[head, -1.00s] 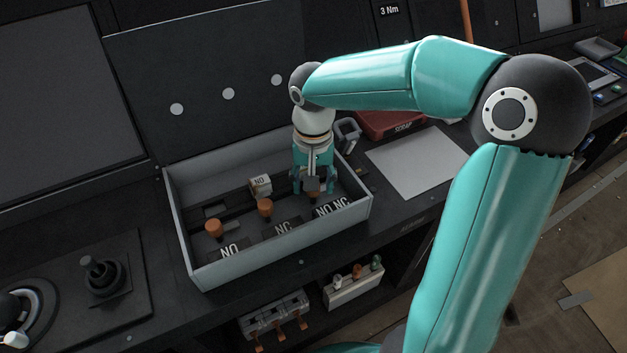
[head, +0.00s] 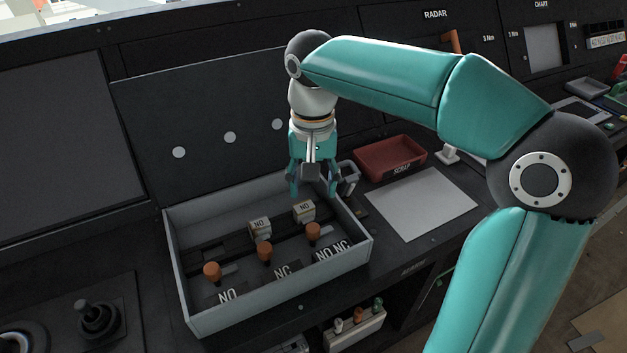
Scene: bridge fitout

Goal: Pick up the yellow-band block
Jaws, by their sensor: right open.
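I cannot make out a block with a yellow band. Two pale blocks marked NO stand on the dark rail in the grey open box (head: 192,318): one block at the rail's middle (head: 260,228) and one block farther right (head: 304,211). My right gripper (head: 314,188) points down with its fingers apart, just above and behind the right block. Nothing shows between its fingers. Three orange-topped knobs stand in front of the rail: left (head: 212,272), middle (head: 264,252) and right (head: 313,232). My left gripper is out of view.
Plates marked NO, NC and NO NC lie along the box's front. A grey loop handle (head: 348,176) stands by its right rear corner. A red SCRAP tray (head: 391,157) and a pale sheet (head: 420,203) are to the right. A joystick (head: 97,318) is at front left.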

